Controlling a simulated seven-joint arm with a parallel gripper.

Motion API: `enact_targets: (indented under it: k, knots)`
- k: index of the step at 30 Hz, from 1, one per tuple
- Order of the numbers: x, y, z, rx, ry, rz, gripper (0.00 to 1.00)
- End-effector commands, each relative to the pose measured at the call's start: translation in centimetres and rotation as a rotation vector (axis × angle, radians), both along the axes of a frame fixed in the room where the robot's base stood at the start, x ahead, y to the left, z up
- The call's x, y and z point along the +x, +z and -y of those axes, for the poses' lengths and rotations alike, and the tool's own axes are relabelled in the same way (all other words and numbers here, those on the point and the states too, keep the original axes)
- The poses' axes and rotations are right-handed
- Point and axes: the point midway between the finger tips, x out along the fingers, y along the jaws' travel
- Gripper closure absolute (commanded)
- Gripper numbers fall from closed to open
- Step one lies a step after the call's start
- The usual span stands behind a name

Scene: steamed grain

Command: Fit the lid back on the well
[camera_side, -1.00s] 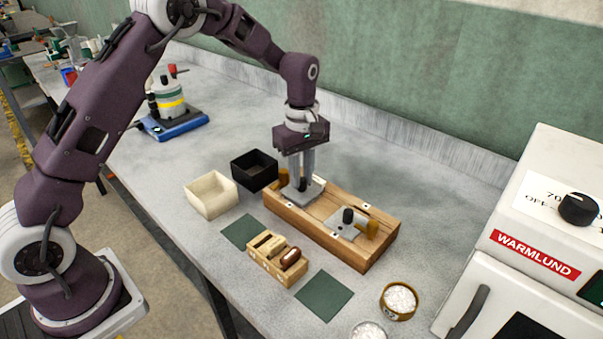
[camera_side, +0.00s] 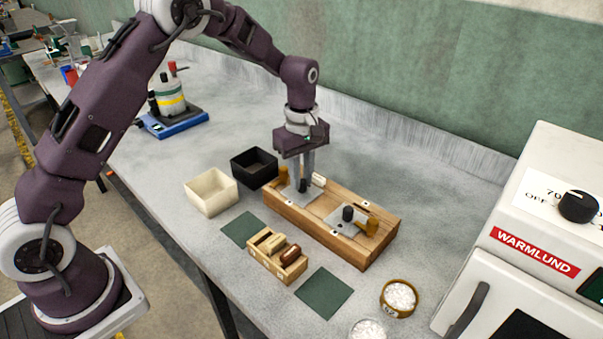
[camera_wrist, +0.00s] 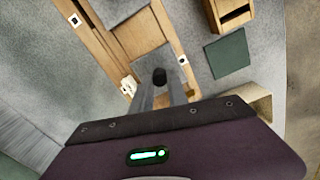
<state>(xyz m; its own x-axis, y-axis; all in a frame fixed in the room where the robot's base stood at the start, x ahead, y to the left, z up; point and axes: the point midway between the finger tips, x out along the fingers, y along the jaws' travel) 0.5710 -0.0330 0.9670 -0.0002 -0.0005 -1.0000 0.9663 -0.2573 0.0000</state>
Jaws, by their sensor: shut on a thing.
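The long wooden block (camera_side: 281,213) lies on the bench and also crosses the wrist view (camera_wrist: 105,45). A grey plate-like lid (camera_side: 311,192) with a black knob (camera_side: 303,186) is at its left end. My gripper (camera_side: 304,176) is over this lid, its fingers closed about the knob, which shows between the fingertips in the wrist view (camera_wrist: 159,76). The lid is at or just above the block's top; I cannot tell whether it is seated. A second grey lid (camera_side: 336,219) with a black knob (camera_side: 348,213) lies at the right end. The well under my lid is hidden.
Amber pegs (camera_side: 283,176) (camera_side: 372,226) stand on the block. Behind are a black box (camera_side: 254,167) and a cream box (camera_side: 211,193). In front are a small wooden rack (camera_side: 277,255), green mats (camera_side: 324,293) and a bowl of white grain (camera_side: 398,299). The oven (camera_side: 520,260) stands right.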

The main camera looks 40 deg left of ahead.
Motion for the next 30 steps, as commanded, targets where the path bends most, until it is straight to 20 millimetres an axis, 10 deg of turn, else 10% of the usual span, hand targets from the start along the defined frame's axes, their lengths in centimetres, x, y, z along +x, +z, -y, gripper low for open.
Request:
enact_targets:
  k: [5, 6, 9, 16, 19, 30]
  knots:
    - [0.0, -0.01, 0.0, 0.0, 0.0, 0.0, 1.0]
    - [0.0, -0.01, 0.0, 0.0, 0.0, 0.0, 0.77]
    - [0.0, -0.01, 0.0, 0.0, 0.0, 0.0, 0.57]
    - [0.0, -0.01, 0.01, 0.0, 0.0, 0.0, 0.55]
    - [0.0, -0.02, 0.0, 0.0, 0.0, 0.0, 0.37]
    - [0.06, 0.46, 0.01, 0.0, 0.0, 0.002, 0.37]
